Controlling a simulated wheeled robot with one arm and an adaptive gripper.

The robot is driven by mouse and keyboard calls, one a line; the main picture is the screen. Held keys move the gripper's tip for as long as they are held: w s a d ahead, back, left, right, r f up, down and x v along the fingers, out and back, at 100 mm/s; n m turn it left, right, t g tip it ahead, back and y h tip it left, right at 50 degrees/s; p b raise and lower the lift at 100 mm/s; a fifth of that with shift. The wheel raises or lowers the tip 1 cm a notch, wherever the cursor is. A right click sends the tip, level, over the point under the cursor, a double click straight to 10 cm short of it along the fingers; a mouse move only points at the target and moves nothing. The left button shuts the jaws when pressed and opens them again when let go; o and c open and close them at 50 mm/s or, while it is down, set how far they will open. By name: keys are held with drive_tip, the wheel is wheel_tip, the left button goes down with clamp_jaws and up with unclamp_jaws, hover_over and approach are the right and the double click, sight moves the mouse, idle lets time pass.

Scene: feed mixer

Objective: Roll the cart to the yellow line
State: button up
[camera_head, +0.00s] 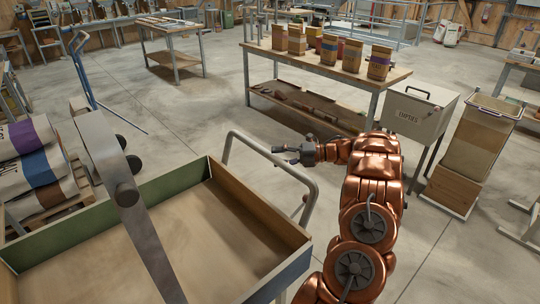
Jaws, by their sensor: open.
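The cart is a shallow wooden box with green sides (117,202) at the lower left of the head view. Its bare wooden floor shows. A grey tubular handle (262,152) rises at the cart's far right end. My gripper (281,155) is open, at the end of my copper-coloured arm, close to the handle's top bar. I cannot tell whether it touches the bar. Nothing shows between its fingers. No yellow line can be made out on the floor in this view.
A grey metal bar (150,250) crosses above the cart. Stacked sacks (35,165) lie at left. Concrete floor (190,110) is free beyond the cart.

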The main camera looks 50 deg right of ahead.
sight(270, 157)
drive_tip(key=shift+p+x, duration=0.45)
drive_tip(key=shift+x, duration=1.25)
drive_tip(key=shift+c, duration=0.5)
clamp_jaws()
